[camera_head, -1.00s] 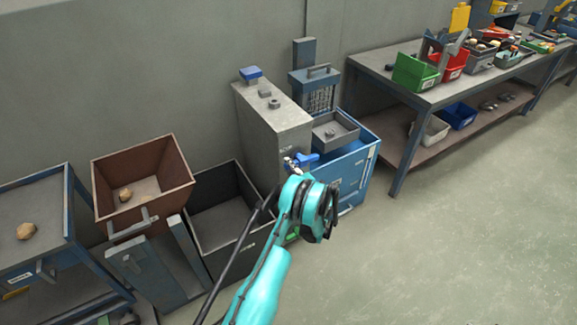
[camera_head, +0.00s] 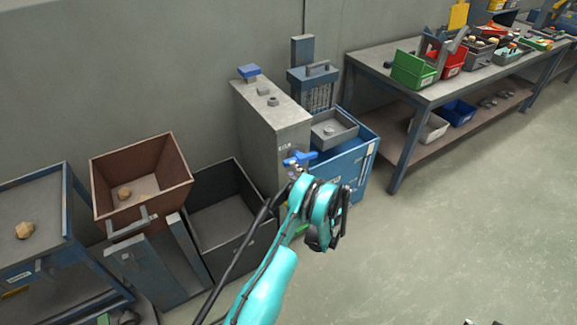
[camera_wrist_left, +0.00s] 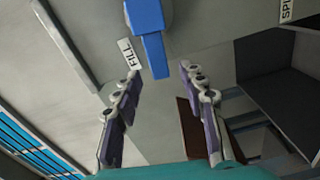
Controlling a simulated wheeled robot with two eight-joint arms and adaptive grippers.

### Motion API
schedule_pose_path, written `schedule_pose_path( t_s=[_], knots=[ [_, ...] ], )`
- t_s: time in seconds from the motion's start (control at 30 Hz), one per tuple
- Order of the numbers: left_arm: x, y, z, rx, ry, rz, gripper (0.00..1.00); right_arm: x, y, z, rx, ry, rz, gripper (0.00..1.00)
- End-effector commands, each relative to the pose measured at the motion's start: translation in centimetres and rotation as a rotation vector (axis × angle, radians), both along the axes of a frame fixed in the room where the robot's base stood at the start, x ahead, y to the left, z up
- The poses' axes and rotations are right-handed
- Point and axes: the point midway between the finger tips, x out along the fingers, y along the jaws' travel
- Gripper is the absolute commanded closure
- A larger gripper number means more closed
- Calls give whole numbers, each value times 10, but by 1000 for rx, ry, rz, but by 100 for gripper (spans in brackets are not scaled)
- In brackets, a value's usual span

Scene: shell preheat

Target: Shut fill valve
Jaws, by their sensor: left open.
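The fill valve's blue handle (camera_head: 299,158) is on the front of the grey cabinet (camera_head: 272,120) in the head view. In the left wrist view the blue handle (camera_wrist_left: 150,45) hangs down beside a FILL label (camera_wrist_left: 129,54). My left gripper (camera_wrist_left: 160,74) is open and empty. Its fingers are spread on both sides of the handle's lower end, which lies between or just beyond the fingertips; contact cannot be told. In the head view my teal wrist hides most of the gripper. Small dark tips at the bottom edge may be my right gripper.
A blue cabinet (camera_head: 345,172) with a grey tray (camera_head: 334,131) stands right of the valve cabinet. A dark open bin (camera_head: 222,222) and a brown bin (camera_head: 142,175) stand to the left. A workbench (camera_head: 385,85) with coloured bins is behind right. The floor at right is clear.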

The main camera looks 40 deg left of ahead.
Motion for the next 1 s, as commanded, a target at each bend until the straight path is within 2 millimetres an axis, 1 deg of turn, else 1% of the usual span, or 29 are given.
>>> schedule_pose_path(
  t_s=[0.03,0.1,0.2,0.3,0.43,0.7,0.77,0.8,0.87,0.97,1.0],
  knots=[
    [-4,-12,0,0,0,-3,59,0,0,0,0,0,0,100],
    [-10,-26,0,0,0,-2,59,0,0,0,0,0,0,100],
    [-17,-42,0,0,0,-1,59,0,0,0,0,0,0,100],
    [-22,-53,0,-1,1,-1,59,0,0,0,0,0,0,100],
    [-25,-61,0,-1,1,0,59,0,0,0,0,0,0,100],
    [-26,-62,0,0,1,1,59,0,0,0,0,0,0,100],
    [-26,-62,0,-1,5,2,74,0,0,0,0,0,0,100],
    [-26,-60,0,-4,16,5,85,0,0,1,0,0,0,100],
    [-27,-54,-1,-11,59,15,100,0,0,4,0,0,0,100],
    [-30,-36,-5,-40,214,39,100,0,0,13,0,0,0,100],
    [-32,-26,-8,-57,303,47,100,0,0,18,0,0,0,100]
  ],
)
